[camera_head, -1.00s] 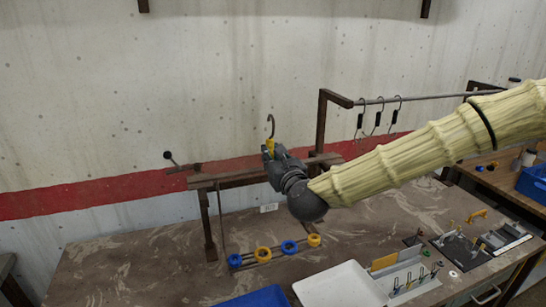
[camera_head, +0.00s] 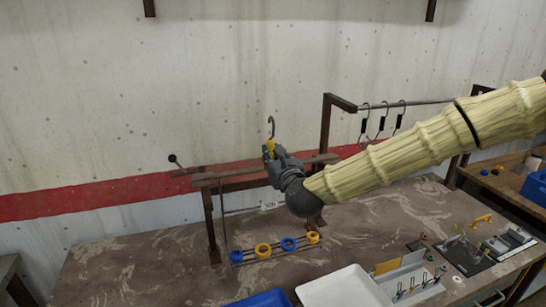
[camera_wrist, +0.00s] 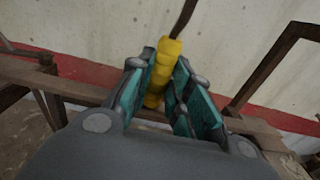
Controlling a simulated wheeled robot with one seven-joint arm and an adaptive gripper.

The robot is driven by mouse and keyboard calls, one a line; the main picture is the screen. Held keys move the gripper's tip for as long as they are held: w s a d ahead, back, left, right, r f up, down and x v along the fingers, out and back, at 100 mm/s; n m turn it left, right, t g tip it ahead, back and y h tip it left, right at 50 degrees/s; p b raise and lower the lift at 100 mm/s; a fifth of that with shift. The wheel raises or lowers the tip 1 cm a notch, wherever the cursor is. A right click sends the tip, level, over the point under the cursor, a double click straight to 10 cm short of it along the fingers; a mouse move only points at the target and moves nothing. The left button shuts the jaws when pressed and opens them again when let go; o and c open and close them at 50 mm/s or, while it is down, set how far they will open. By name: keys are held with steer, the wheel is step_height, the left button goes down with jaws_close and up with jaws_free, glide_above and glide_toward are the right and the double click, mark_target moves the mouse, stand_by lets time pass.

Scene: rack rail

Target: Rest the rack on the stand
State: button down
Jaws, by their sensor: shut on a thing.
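My gripper (camera_head: 269,150) is shut on the yellow grip (camera_head: 271,145) of an upright dark hook (camera_head: 271,124). The grip also shows between the fingers in the wrist view (camera_wrist: 163,72). The rack (camera_head: 265,255) seems to be the thin frame with a row of blue and yellow rings, low over the table; its link to the grip is hidden by my gripper. The brown stand (camera_head: 210,230) has legs and a crossbar (camera_head: 235,174). My gripper overlaps the crossbar in the head view; I cannot tell whether the rack touches the stand.
A rail (camera_head: 430,102) at the right carries several dark hooks. A white tray (camera_head: 345,290), a blue bin (camera_head: 262,299) and a holder with small pegs (camera_head: 405,275) stand at the table's front. A wall lies behind; the table's left part (camera_head: 130,275) is clear.

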steer(key=shift+f+b, duration=0.7)
steer(key=shift+b, duration=0.1)
steer(key=shift+f+b, duration=0.4)
steer(key=shift+b, duration=0.15)
stand_by(0.6)
steer(key=c, duration=1.2)
jaws_free()
steer(key=shift+c, duration=0.2)
steer(key=shift+o, duration=1.4)
steer(key=shift+f, duration=0.15)
steer(key=shift+s, duration=0.1)
steer(key=b+v, duration=0.2)
steer(key=v, duration=0.8)
steer(key=shift+s+b, duration=0.4)
steer(key=shift+d, duration=0.1)
